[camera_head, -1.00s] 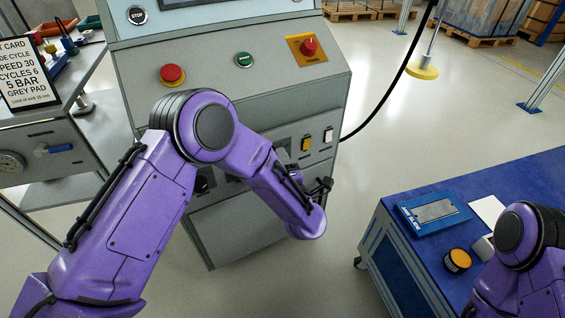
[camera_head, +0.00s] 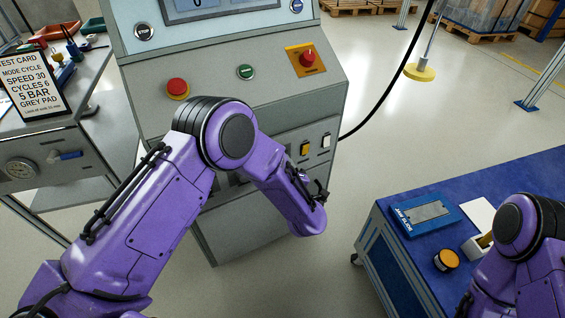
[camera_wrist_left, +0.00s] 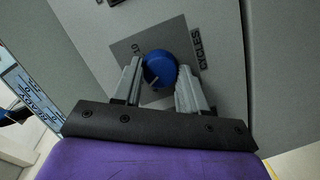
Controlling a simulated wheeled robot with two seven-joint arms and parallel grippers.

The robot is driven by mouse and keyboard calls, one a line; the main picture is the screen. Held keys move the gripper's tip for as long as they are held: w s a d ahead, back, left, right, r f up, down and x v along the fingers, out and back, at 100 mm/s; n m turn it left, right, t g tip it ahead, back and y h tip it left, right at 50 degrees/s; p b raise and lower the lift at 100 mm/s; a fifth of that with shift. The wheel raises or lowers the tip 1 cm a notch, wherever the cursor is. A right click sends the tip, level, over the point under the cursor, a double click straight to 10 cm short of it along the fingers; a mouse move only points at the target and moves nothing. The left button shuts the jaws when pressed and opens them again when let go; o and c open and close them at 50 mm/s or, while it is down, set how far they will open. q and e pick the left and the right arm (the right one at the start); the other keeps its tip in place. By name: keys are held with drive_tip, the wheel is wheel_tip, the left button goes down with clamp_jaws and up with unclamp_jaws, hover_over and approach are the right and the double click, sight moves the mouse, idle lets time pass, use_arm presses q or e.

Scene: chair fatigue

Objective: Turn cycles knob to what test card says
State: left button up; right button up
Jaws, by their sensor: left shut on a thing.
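The test card (camera_head: 31,84) at the left of the head view reads "MODE CYCLE, SPEED 30, CYCLES 6, 5 BAR, GREY PAD". In the left wrist view, the blue cycles knob (camera_wrist_left: 159,68) sits on a grey panel beside the label "CYCLES" (camera_wrist_left: 195,50). A white pointer line shows on the knob. My left gripper (camera_wrist_left: 160,78) is shut on the knob, one finger on each side.
The grey machine console (camera_head: 210,115) carries a red button (camera_head: 177,88), a green button (camera_head: 245,71) and a red switch on a yellow plate (camera_head: 307,59). Open floor lies between console and bench.

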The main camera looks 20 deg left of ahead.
use_arm(q)
drive_tip(key=shift+r+m+p, duration=0.1)
drive_tip(key=shift+m+p, duration=0.25)
drive_tip(key=shift+m, duration=0.25)
drive_tip(key=shift+g, duration=0.3)
drive_tip(key=o, duration=1)
drive_tip(key=shift+o, duration=0.2)
drive_tip(key=v, duration=1)
drive_tip(key=shift+s+d+p, duration=0.15)
drive_tip(key=shift+d+p, duration=0.05)
drive_tip(key=shift+p, duration=0.25)
